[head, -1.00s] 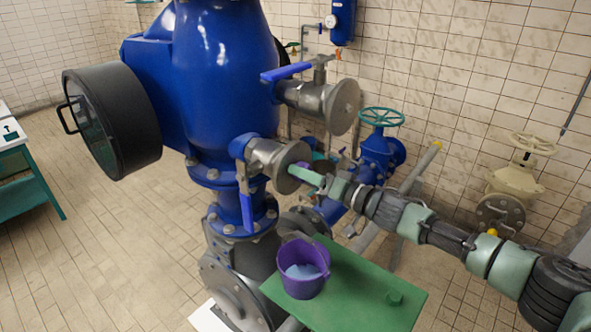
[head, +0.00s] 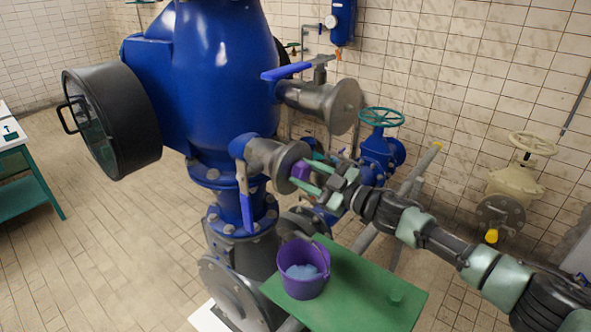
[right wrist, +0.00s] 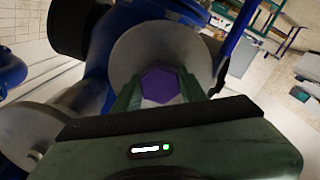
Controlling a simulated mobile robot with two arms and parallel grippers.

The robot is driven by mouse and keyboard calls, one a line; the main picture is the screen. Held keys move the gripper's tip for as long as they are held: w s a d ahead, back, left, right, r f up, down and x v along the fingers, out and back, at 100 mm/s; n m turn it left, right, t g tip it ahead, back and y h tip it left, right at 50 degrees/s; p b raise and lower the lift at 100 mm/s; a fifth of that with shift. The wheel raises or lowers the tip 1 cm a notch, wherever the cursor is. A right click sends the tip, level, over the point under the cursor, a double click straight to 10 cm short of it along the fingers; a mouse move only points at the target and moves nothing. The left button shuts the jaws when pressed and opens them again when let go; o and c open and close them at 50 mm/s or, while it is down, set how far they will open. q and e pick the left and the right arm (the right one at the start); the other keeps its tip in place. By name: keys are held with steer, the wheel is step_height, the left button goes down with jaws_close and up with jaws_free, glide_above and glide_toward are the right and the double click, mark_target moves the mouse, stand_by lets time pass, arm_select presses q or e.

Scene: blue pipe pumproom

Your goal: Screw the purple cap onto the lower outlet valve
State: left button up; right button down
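The purple cap (head: 301,170) sits against the round flange face of the lower outlet valve (head: 268,157), which has a blue lever (head: 246,200) hanging down. In the right wrist view the hexagonal cap (right wrist: 160,85) is at the middle of the grey flange (right wrist: 130,52). My right gripper (head: 311,177) is open in front of the flange, its green fingertips spread either side of the cap. The right wrist view shows these fingers (right wrist: 158,92) apart with the cap between them. My left gripper is not in view.
The upper outlet valve (head: 320,98) with a blue lever juts out above. A purple bucket (head: 303,283) stands on a green table (head: 365,295) below my arm. A blue valve with a green handwheel (head: 381,118) stands behind my gripper.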

steer(key=m, duration=0.4)
steer(key=c, duration=0.7)
jaws_free()
